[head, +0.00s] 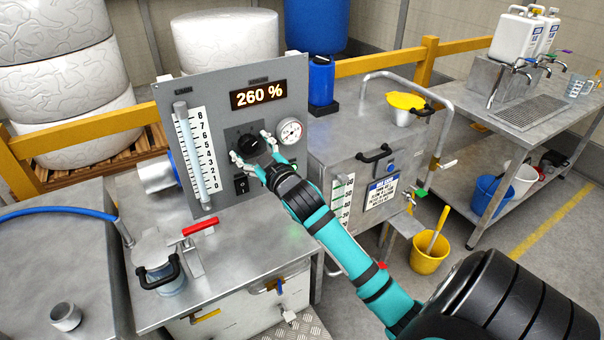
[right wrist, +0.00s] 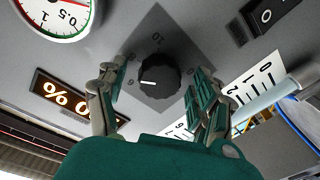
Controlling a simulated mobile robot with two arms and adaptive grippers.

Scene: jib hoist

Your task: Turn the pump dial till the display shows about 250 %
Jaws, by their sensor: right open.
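The pump dial (head: 249,143) is a black knob on a dark diamond plate in the grey control panel (head: 213,86). It also shows in the right wrist view (right wrist: 158,80), with a white pointer mark. My left gripper is not in view.
A round gauge (head: 290,131) sits right of the dial and a rocker switch (head: 241,184) below it. A level tube (head: 190,150) stands at the panel's left. A red-handled valve (head: 200,227) is on the bench in front.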

